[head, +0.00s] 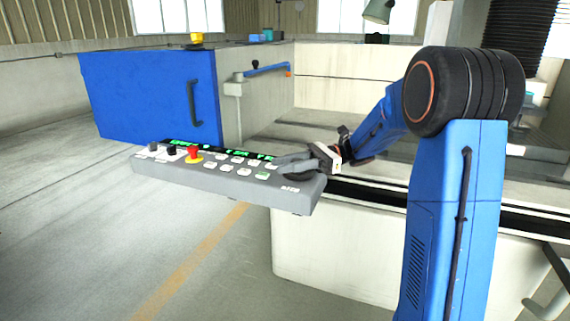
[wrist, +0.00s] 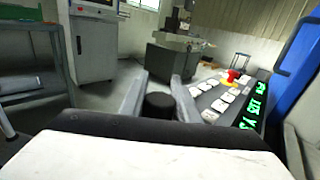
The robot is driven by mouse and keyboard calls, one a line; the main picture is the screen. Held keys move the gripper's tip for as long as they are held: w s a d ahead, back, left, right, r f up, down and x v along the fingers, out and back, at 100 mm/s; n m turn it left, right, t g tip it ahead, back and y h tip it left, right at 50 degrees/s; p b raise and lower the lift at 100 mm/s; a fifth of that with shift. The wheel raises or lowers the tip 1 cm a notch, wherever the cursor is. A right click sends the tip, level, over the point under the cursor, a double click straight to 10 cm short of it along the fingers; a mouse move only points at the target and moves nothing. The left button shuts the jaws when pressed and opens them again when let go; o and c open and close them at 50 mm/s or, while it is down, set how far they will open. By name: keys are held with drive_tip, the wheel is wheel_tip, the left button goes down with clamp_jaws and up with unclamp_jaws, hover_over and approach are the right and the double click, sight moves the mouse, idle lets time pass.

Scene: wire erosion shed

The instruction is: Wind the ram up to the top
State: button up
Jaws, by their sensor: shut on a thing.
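A grey control panel (head: 235,188) with white buttons and green digits juts out in the middle of the head view. My gripper (head: 285,166) is over the panel's right end. In the wrist view my gripper (wrist: 160,98) has its two fingers on either side of a round black knob (wrist: 160,105), shut on it. The knob is hidden by the fingers in the head view. A red stop button on a yellow base (head: 194,154) sits left on the panel. I cannot make out the ram clearly; a black ribbed bellows (head: 520,25) hangs at the top right.
A blue cabinet door (head: 150,95) with a dark handle stands behind the panel. The pale machine body (head: 340,255) lies below and right of my gripper. Open floor (head: 70,240) is at the left. The wrist view shows a grey cabinet (wrist: 93,45) and a shelf (wrist: 30,85).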

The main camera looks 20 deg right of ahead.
drive_tip(key=shift+s+n+g, duration=0.15)
drive_tip(key=shift+n+g, duration=0.45)
drive_tip(key=shift+g, duration=0.5)
drive_tip(key=o, duration=1)
drive_tip(key=shift+o, duration=0.2)
